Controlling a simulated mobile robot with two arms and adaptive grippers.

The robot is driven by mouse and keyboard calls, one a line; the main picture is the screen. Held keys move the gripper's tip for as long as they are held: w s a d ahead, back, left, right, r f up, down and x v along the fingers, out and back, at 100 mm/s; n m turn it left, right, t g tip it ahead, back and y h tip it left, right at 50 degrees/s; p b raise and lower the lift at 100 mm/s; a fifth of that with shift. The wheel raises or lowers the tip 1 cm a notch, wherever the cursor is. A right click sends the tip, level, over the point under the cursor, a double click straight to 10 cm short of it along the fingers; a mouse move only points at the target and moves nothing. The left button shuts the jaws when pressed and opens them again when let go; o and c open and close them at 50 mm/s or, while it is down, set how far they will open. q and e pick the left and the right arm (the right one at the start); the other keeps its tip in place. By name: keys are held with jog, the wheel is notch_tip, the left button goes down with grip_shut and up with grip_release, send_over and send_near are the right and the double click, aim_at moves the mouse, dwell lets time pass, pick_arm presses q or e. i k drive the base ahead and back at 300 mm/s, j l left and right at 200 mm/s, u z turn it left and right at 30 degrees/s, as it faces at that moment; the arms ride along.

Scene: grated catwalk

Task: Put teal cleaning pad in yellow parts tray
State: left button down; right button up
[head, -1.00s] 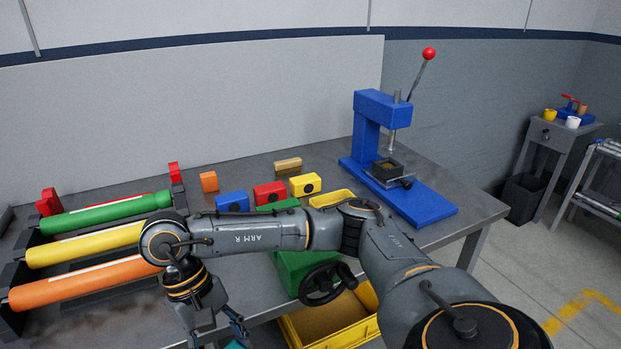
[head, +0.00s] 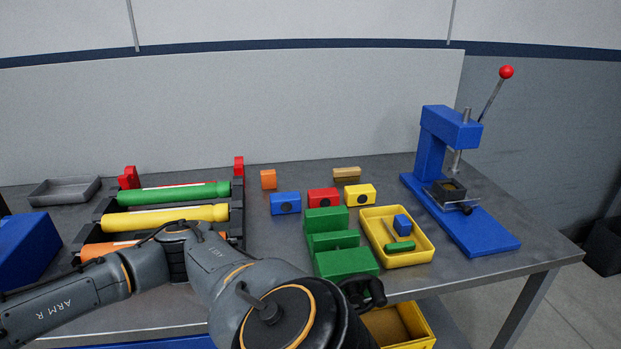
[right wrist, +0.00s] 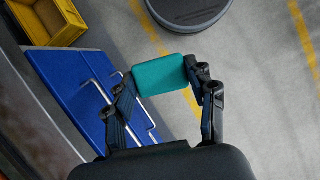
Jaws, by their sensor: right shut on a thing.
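The teal cleaning pad (right wrist: 160,76) is a flat rounded block between the fingers of my right gripper (right wrist: 160,84) in the right wrist view. The gripper is shut on it, and the pad is in the air above the floor. The pad is not in the head view, where my right arm reaches out at the lower left. The yellow parts tray (head: 426,258) sits on the workbench right of the green vise-like block. My left gripper is not in view.
Blue, red and yellow blocks sit behind. A rack of coloured rollers (head: 180,214) is at the left. A yellow bin (head: 412,325) is below the bench.

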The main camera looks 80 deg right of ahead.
aim_at(378, 235)
jog(key=k+l+u, duration=0.1)
jog(key=k+u, duration=0.4)
jog(key=k+z, duration=0.15)
jog(key=k, duration=0.3)
jog(key=k+l+z, duration=0.1)
jog(key=k, duration=0.35)
jog(key=k+z, duration=0.15)
jog(key=z, duration=0.3)
jog(key=k+l+z, duration=0.1)
jog(key=z, duration=0.35)
jog(key=l+z, duration=0.2)
jog(key=z, duration=0.25)
jog(key=k+l, duration=0.05)
